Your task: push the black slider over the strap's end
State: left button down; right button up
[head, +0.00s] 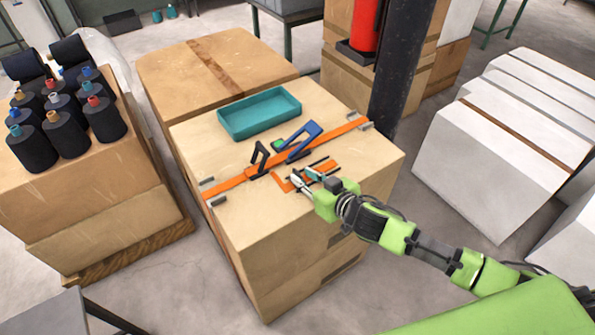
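An orange strap (232,183) runs across the top of a large cardboard box (232,222). A tensioner with a blue handle (304,138) and a black angled piece (260,158) sit on it. A shorter orange strap end (281,183) lies folded on the box's near side. Thin dark parts (322,161) show beside it; I cannot tell for sure which is the black slider. My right gripper (303,177) is over this strap end, its two fingers apart, with nothing clearly between them. The fingers partly hide the strap end. My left gripper is out of view.
A teal tray (259,113) stands behind the strap on the box. Grey corner pieces (218,201) sit at the strap's edges. A dark post (398,75) rises close behind the box's right corner. Black spools (65,134) stand on cartons at left; white boxes (490,165) are at right.

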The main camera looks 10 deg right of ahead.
aim_at(299, 174)
jog(key=shift+x, duration=2.05)
grip_shut()
